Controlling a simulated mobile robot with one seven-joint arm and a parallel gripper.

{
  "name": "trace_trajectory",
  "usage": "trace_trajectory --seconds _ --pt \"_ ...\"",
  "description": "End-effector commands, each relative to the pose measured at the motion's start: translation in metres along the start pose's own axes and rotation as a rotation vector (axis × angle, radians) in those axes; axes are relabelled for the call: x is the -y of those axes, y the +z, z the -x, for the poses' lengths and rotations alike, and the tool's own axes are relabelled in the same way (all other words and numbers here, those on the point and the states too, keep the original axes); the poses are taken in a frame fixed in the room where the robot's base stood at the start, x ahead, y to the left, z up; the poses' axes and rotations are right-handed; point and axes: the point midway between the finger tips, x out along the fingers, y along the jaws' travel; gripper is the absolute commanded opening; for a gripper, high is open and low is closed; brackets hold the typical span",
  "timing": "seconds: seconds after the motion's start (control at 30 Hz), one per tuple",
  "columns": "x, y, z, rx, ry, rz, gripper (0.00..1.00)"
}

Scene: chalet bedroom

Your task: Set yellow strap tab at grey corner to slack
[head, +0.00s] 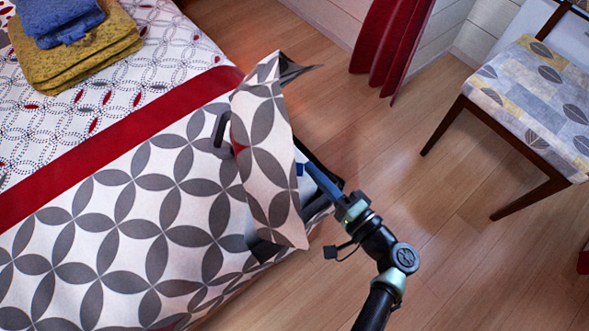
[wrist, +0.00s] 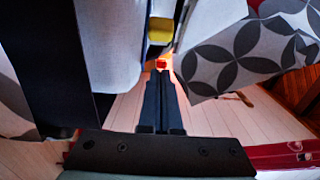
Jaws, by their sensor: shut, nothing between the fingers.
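A yellow tab (wrist: 160,30) shows in the upper middle of the wrist view, between pale grey fabric (wrist: 110,45) and a dark upright edge. It looks like the strap tab; its setting cannot be told. A small glowing red piece (wrist: 161,63) sits just below it. My gripper (wrist: 161,76) is shut and empty, its dark fingers pointing up toward the red piece; contact cannot be told. In the head view, my gripper (head: 310,171) reaches in beside the raised corner flap of the bed cover (head: 268,165). The flap hides the yellow tab there. Which part is the grey corner is unclear.
The bed (head: 110,230) fills the left, with folded blue and yellow cloths (head: 75,50) on it. A dark hook-like piece (head: 222,128) stands beside the flap. A chair (head: 530,100) and red curtain (head: 390,45) stand behind.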

Motion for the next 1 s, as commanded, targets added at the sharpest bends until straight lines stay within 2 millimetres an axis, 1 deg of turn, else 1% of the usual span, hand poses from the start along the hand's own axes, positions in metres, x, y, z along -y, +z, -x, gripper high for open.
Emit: trace_trajectory --seconds 0.03,0.1,0.23,0.4,0.77,1.0 --pt "-0.002 0.003 -0.009 0.004 0.000 0.000 0.00" --pt "-0.001 0.013 -0.016 0.004 0.002 -0.001 0.00" --pt "-0.001 0.023 -0.027 0.002 0.000 -0.001 0.00" --pt "0.000 0.029 -0.032 0.001 0.000 0.000 0.00" --pt "0.000 0.030 -0.034 0.001 0.001 0.000 0.00" --pt "-0.001 0.051 -0.054 0.005 0.001 -0.001 0.00"
